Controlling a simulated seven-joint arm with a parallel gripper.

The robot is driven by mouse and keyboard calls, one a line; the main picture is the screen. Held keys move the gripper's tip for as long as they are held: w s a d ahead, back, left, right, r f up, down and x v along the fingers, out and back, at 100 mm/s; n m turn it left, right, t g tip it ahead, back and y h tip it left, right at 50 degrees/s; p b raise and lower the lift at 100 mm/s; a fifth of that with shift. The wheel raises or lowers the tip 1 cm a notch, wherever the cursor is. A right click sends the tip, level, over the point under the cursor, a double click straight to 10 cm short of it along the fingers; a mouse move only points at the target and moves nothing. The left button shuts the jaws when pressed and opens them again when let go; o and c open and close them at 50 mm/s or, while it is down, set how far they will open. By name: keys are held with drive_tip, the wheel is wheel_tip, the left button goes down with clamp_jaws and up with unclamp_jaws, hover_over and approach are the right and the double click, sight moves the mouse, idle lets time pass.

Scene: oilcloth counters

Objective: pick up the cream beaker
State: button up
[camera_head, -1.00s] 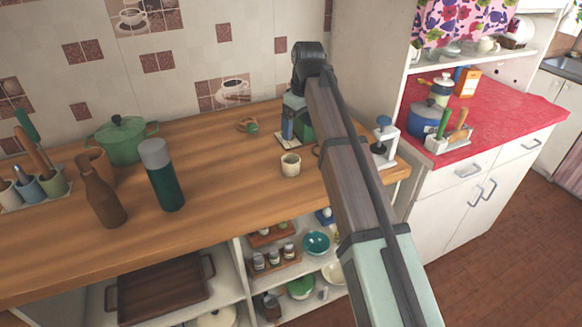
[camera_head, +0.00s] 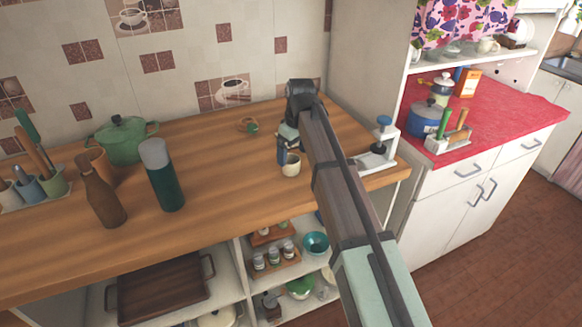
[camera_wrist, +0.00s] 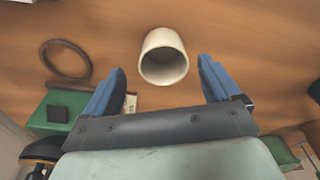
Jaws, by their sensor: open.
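The cream beaker (camera_head: 291,166) stands upright on the wooden counter (camera_head: 228,160), near its front edge. In the wrist view the cream beaker (camera_wrist: 164,56) shows its open mouth, just beyond the fingertips and between their lines. My gripper (camera_wrist: 162,75) is open, with its two blue fingers apart and nothing between them. In the head view my gripper (camera_head: 283,155) is at the beaker's upper left, and one blue finger partly overlaps the beaker's edge. I cannot tell there whether they touch.
A dark green flask (camera_head: 166,182), a brown bottle (camera_head: 101,193) and a green pot (camera_head: 124,142) stand to the left. A white stand with a blue knob (camera_head: 378,150) is on the right.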

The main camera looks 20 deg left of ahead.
sight(291, 162)
drive_tip(key=f, duration=0.4)
drive_tip(key=shift+s+a+f, duration=0.15)
drive_tip(key=shift+a, duration=0.15)
drive_tip(key=c, duration=1.1)
